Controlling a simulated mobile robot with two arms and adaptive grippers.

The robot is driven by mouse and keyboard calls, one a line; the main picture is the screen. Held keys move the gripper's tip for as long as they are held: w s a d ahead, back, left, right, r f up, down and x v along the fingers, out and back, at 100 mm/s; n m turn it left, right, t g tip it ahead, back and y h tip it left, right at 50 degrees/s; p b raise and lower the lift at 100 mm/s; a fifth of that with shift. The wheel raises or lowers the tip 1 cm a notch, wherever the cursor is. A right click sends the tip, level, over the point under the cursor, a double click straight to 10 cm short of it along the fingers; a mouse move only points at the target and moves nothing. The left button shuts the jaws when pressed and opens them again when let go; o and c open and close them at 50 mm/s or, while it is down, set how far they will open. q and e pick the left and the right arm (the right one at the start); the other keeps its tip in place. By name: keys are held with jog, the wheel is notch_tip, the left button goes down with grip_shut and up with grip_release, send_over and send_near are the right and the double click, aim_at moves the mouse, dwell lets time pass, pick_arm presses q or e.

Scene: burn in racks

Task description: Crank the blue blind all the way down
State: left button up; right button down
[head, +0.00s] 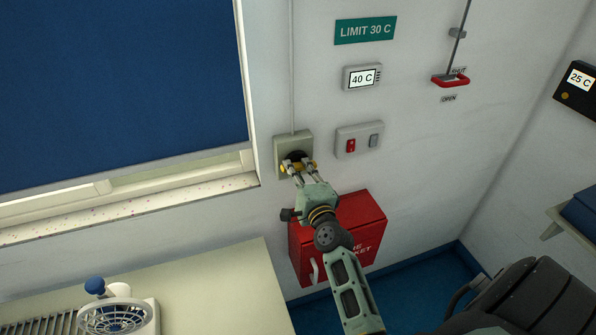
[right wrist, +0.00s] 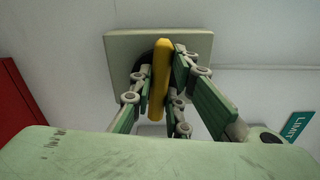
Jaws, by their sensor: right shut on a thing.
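The blue blind (head: 120,85) covers most of the window at the left in the head view. A strip of window and frame shows below its bottom edge. A pale crank box (head: 281,143) is on the wall just right of the window, with a cord or rod running up from it. My right gripper (head: 297,167) is at this box, shut on the yellow crank handle (head: 311,169). In the right wrist view the yellow handle (right wrist: 160,80) stands between the fingers, in front of the box (right wrist: 195,48). My left gripper is not in view.
A red fire blanket box (head: 365,235) hangs below my right gripper. A fan (head: 118,316) stands on the counter (head: 215,285) below the window.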

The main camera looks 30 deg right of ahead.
jog(key=shift+r+m, duration=0.1)
jog(key=shift+m, duration=1.9)
jog(key=c, duration=1.7)
grip_release()
jog(key=shift+r, duration=0.1)
jog(key=shift+s, duration=0.2)
jog(key=v, duration=1.1)
jog(key=shift+s+a, duration=0.1)
jog(key=shift+s, duration=0.2)
